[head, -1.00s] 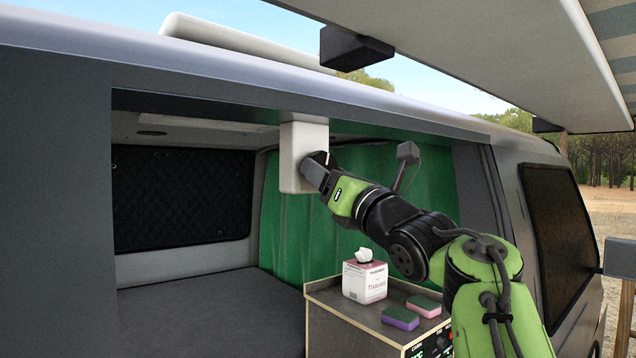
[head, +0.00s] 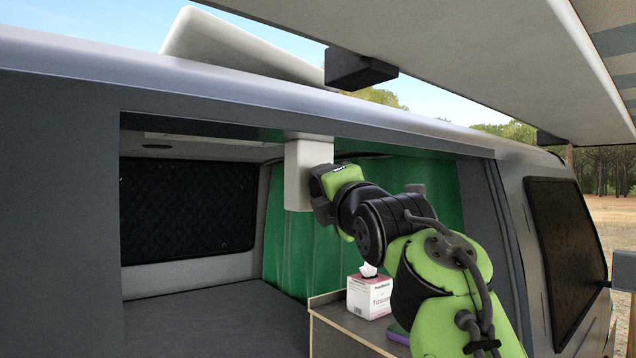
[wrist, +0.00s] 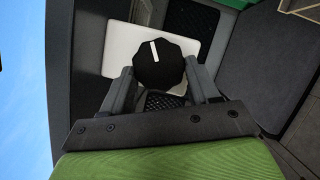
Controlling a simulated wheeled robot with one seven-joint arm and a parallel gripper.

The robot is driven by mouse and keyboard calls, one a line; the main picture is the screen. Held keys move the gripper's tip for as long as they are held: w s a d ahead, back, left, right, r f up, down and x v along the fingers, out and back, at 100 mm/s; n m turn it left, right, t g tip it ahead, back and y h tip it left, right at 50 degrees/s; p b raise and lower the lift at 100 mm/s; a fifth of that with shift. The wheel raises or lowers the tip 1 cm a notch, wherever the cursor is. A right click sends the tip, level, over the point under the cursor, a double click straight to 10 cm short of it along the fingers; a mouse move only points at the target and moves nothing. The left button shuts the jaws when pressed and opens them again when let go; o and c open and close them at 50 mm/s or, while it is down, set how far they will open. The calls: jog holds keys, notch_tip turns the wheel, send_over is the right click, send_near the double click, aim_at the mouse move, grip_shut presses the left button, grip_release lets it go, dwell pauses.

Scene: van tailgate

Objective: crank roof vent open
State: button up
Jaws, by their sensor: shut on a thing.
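The white roof vent lid (head: 235,45) on top of the van is tilted up, its left side raised off the roof. The white crank box (head: 300,175) hangs under the roof edge at the opening. In the wrist view, its white face (wrist: 122,48) lies behind a black faceted knob (wrist: 160,68) with a white pointer mark. My gripper (wrist: 163,85) is shut on the knob, one finger on each side. In the head view my own wrist hides the knob and fingertips.
A cabinet (head: 345,333) below my arm carries a tissue box (head: 368,294) and a partly hidden sponge (head: 398,333). An awning with a black bracket (head: 360,70) hangs overhead. A green curtain (head: 425,185) hangs behind. The grey bed platform (head: 215,315) is clear.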

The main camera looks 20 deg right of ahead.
jog(key=m, duration=0.2)
jog(key=r+m+g, duration=0.1)
jog(key=m, duration=0.1)
jog(key=shift+a+g+h, duration=0.2)
jog(key=shift+g+h, duration=0.1)
jog(key=shift+s+r+m, duration=0.2)
jog(key=shift+m, duration=0.1)
dwell(1.0)
jog(key=o, duration=0.7)
jog(key=shift+c, duration=0.2)
jog(key=o, duration=0.4)
jog(key=shift+w+a+f, duration=0.15)
jog(key=shift+w+a, duration=0.1)
jog(key=shift+a, duration=0.1)
jog(key=shift+s+d, duration=0.1)
jog(key=shift+d, duration=0.05)
